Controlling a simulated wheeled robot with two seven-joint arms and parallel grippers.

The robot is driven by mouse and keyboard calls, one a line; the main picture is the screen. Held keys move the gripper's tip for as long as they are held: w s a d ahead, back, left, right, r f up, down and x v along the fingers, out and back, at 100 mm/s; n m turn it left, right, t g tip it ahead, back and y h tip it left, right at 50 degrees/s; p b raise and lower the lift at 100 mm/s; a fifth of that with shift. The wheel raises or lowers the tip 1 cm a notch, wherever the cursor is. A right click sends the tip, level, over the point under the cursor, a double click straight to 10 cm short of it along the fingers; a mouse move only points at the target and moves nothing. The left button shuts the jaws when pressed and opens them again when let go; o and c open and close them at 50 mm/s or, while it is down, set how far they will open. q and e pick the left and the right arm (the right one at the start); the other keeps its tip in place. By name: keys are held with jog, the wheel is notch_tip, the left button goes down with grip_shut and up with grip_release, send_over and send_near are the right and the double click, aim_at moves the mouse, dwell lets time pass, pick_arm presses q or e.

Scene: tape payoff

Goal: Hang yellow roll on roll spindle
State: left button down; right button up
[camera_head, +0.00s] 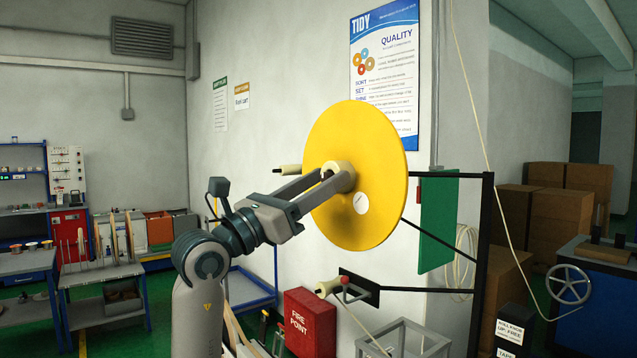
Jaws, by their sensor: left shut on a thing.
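The large yellow roll (380,205) is a flat disc held up at mid-picture, its face towards me, with a pale hub at its centre and a white round label. My left gripper (337,179) reaches in from the lower left and is shut on the pale hub. A pale-tipped spindle (289,169) shows left of the roll; the roll hides where it joins the black frame. A second pale-tipped spindle (328,287) with a red knob is below the roll on a black plate. I cannot tell which is the roll spindle. My right gripper is not in view.
A black frame (482,250) with a green panel (438,222) stands right of the roll. Below are a red fire point box (310,322) and a grey open frame (405,340). A blue bench with a handwheel (568,285) is at right.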

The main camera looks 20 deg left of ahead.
pick_arm(q)
jog(key=shift+w+d, duration=0.35)
jog(key=shift+w, duration=0.3)
dwell(0.4)
jog(key=shift+f, duration=0.2)
dwell(0.5)
jog(key=c, duration=0.8)
grip_release()
jog(key=shift+f, duration=0.1)
